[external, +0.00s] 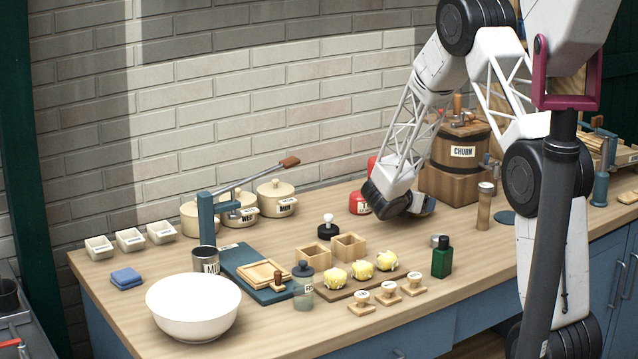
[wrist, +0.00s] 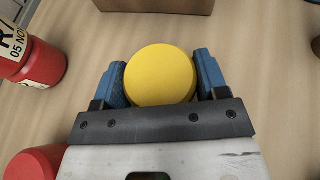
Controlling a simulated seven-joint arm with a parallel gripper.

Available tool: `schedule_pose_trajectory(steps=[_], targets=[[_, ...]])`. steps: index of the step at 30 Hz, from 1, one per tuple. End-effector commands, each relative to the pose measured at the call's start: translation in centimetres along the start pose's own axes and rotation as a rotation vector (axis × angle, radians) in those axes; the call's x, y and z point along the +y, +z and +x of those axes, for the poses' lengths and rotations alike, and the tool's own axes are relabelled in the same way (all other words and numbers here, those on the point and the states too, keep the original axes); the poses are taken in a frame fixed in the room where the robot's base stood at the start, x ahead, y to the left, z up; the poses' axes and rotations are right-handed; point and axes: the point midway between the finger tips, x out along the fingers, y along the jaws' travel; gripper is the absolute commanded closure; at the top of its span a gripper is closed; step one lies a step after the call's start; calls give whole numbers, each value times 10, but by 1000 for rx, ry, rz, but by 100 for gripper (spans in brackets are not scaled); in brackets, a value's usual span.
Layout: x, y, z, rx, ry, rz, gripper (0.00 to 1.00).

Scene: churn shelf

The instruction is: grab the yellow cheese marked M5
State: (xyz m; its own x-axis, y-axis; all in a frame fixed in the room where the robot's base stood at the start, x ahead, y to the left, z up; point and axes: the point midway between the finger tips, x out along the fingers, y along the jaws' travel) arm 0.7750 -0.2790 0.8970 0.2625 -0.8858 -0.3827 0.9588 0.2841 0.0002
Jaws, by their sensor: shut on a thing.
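The yellow cheese (wrist: 158,73) is a round, plain yellow disc in the wrist view. It sits between the two blue fingers of my gripper (wrist: 160,78), which is shut on it. No M5 mark shows on the face in view. Bare table lies around it; I cannot tell whether it touches the table or is lifted. In the external view my gripper (external: 425,208) is low over the table, in front of the churn. The cheese is hidden there behind my wrist.
A red labelled jar (wrist: 32,62) and another red thing (wrist: 36,163) stand left of my gripper. The wooden churn (external: 460,148) stands on a block (external: 452,187) just behind. Small yellow-topped pieces (external: 361,270), wooden boxes (external: 348,247) and a green bottle (external: 442,258) stand nearer the front.

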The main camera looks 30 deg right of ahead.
Motion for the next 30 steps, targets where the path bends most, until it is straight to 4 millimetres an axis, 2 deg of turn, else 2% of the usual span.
schedule_pose_trajectory(steps=[11, 20, 30], targets=[[0, 6, -2, 0, 0, 1, 61], [0, 33, -14, -2, 1, 2, 61], [-39, 26, -42, 0, 1, 0, 61]])
